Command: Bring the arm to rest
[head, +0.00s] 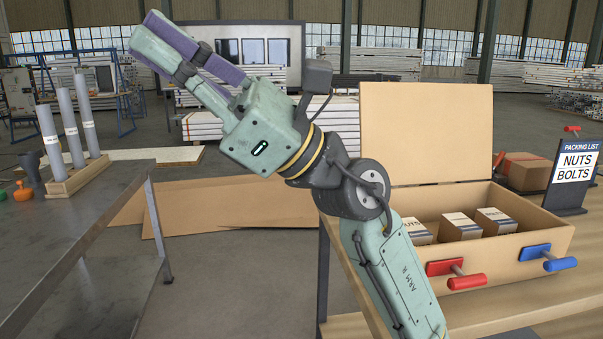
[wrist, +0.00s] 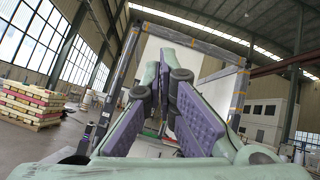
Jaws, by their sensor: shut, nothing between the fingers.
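My gripper (head: 152,38) is raised in the air at the upper left of the head view, pointing up and left. Its two mint-green fingers with purple pads are shut and hold nothing. In the wrist view the fingers (wrist: 162,82) reach up and away from the camera, with only the hall behind them. My arm rises from the lower right and bends at a dark joint. The gripper is clear of both tables and touches nothing.
An open box (head: 520,252) with several small cartons (head: 459,228) stands on the right table, its lid (head: 425,130) upright close to my arm. Red (head: 466,282) and blue (head: 559,264) handles are on its front. A sign (head: 572,175) stands beyond. The left table (head: 70,235) holds grey tubes (head: 70,127).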

